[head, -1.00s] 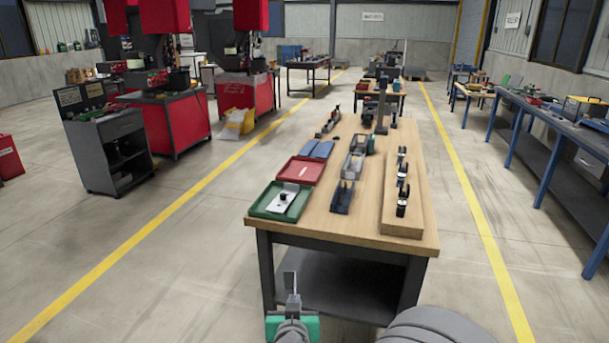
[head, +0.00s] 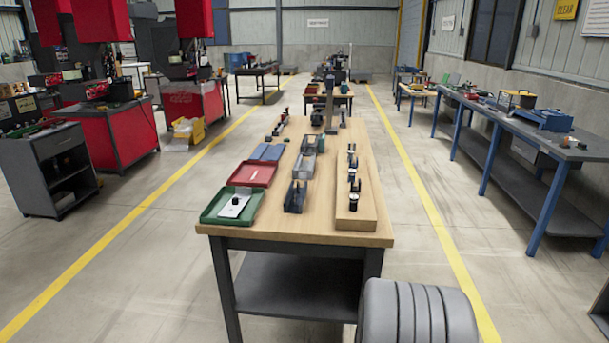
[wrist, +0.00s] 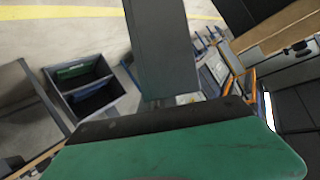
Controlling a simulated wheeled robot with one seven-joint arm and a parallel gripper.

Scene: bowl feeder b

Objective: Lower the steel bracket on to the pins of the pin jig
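In the head view, a flat pale metal plate with a dark knob (head: 234,206) lies in the green tray (head: 210,213) at the near left corner of the wooden table (head: 320,212). I cannot tell if it is the steel bracket. No pin jig is clearly recognisable among the small parts on the table. My gripper is out of the head view. In the wrist view, its green body (wrist: 185,155) fills the bottom, and a grey bar (wrist: 165,60) stands in front of it. I cannot tell whether the bar is a finger or a held part; the fingertips are not clear.
A red tray (head: 242,177), dark bin (head: 295,199) and wooden riser with black parts (head: 355,222) share the table. Aisles run along both sides, marked by yellow lines. A blue-legged bench (head: 485,118) stands right, a grey cabinet (head: 30,180) left.

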